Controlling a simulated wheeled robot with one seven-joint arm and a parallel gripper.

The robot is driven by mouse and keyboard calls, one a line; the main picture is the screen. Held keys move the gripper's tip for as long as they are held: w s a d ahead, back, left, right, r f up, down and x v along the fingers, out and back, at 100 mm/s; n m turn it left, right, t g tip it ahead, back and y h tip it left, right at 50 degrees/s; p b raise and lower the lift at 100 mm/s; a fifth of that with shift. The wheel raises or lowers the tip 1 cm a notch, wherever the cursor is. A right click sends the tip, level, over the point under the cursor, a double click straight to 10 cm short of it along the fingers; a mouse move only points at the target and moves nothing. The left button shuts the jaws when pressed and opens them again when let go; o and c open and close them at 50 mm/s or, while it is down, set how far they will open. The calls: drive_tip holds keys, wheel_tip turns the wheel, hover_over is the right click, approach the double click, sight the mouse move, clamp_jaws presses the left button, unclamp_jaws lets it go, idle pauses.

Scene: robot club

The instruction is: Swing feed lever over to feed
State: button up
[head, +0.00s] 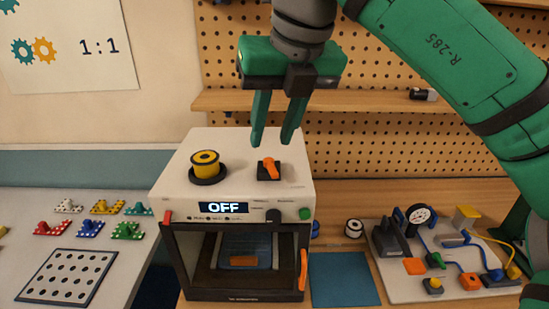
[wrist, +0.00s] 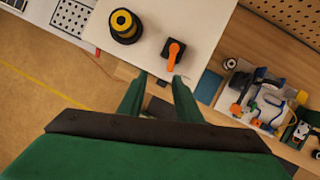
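The feed lever is an orange handle (head: 270,166) on a small black base, on top of the white 3D printer (head: 180,188) at its right side. It also shows in the wrist view (wrist: 174,51), just beyond my fingertips. My gripper (head: 272,143) hangs above the printer's top, fingers pointing down, over the lever. The two green fingers are apart with nothing between them. In the wrist view the gripper (wrist: 160,76) also shows open and clear of the lever. The printer's display (head: 223,208) reads OFF.
A yellow spool (head: 205,158) on a black holder stands left of the lever on the printer. A wooden shelf (head: 225,99) and pegboard are behind. A board with gauge and cables (head: 440,285) lies to the right. A blue mat (head: 343,278) is bare.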

sight(273, 170)
drive_tip(key=shift+m+h, duration=0.3)
drive_tip(key=shift+h, duration=0.2)
drive_tip(key=x, duration=0.3)
drive_tip(key=d+x, duration=0.1)
drive_tip(key=x, duration=0.2)
drive_tip(key=w+x, duration=0.1)
drive_tip(key=x, duration=0.2)
drive_tip(key=shift+d+f, duration=0.1)
drive_tip(key=shift+f, duration=0.05)
clamp_jaws()
